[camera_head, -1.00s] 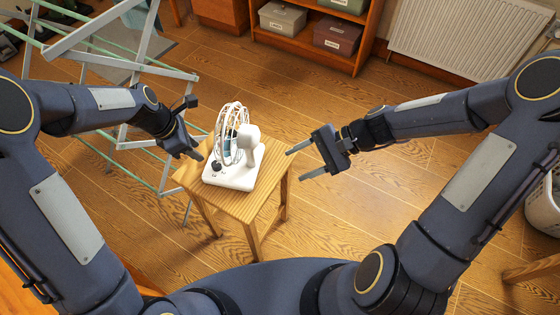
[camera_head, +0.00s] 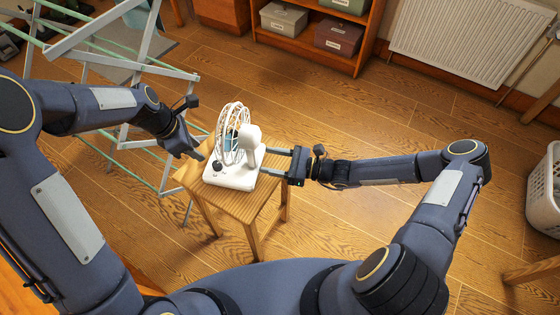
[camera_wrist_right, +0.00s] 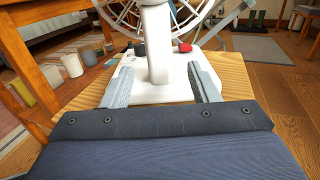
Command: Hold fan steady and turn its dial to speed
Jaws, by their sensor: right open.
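A white fan (camera_head: 229,134) with a wire cage stands upright on a small wooden stool (camera_head: 238,208). A black dial (camera_head: 217,166) sits on the front left of its white base (camera_head: 232,180). My right gripper (camera_head: 271,160) is open at the fan's right side. In the right wrist view its two fingers (camera_wrist_right: 161,85) lie either side of the fan's white post (camera_wrist_right: 157,45), with gaps to the post. My left gripper (camera_head: 196,152) is just left of the fan, apart from the dial; its finger gap cannot be made out.
A metal drying rack (camera_head: 130,75) stands close behind my left arm. A shelf with boxes (camera_head: 335,35) and a radiator (camera_head: 450,38) are at the back. A white laundry basket (camera_head: 545,195) is at far right. Floor right of the stool is open.

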